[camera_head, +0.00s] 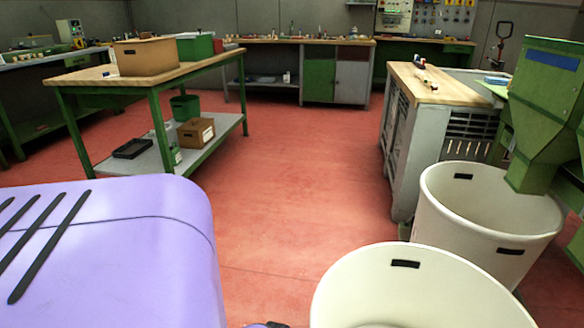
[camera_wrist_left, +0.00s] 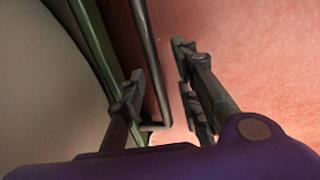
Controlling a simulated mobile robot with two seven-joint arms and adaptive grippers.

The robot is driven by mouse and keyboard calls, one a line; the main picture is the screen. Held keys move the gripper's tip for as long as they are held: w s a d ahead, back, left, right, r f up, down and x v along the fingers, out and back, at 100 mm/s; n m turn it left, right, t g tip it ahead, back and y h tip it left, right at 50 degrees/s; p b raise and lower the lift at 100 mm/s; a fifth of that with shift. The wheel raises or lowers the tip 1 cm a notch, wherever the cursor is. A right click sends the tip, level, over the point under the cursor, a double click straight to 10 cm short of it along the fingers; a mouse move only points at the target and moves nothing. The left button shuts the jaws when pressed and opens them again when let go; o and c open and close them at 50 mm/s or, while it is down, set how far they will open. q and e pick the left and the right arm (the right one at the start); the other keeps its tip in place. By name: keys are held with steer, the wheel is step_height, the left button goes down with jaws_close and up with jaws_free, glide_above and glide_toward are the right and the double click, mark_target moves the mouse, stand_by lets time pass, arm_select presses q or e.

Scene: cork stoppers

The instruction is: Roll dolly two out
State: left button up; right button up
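Two cream round bins show in the head view. The near bin (camera_head: 410,290) is cut off by the bottom edge, and the far bin (camera_head: 490,212) stands behind it under a green hopper (camera_head: 545,110). Their dollies are hidden in the head view. In the left wrist view, a pale curved wall (camera_wrist_left: 45,85), a green rail (camera_wrist_left: 95,45) and a thin dark metal bar (camera_wrist_left: 152,60) show. I cannot tell which dolly the bar belongs to. My left gripper (camera_wrist_left: 160,62) has its fingers apart, with the bar between them and a gap on the right. My right gripper is in neither view.
A grey cabinet with a wooden top (camera_head: 435,85) stands behind the bins. A green-legged workbench (camera_head: 140,80) with boxes stands at the left. The red floor (camera_head: 290,190) between them is clear. Further benches line the back wall.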

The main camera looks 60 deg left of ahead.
arm_select(q)
steer(key=shift+r, duration=0.15)
step_height(320, 180, up, 12)
steer(key=s+a, duration=0.1)
steer(key=s, duration=0.1)
steer(key=shift+a+f, duration=0.25)
steer(key=shift+w, duration=0.1)
stand_by(0.4)
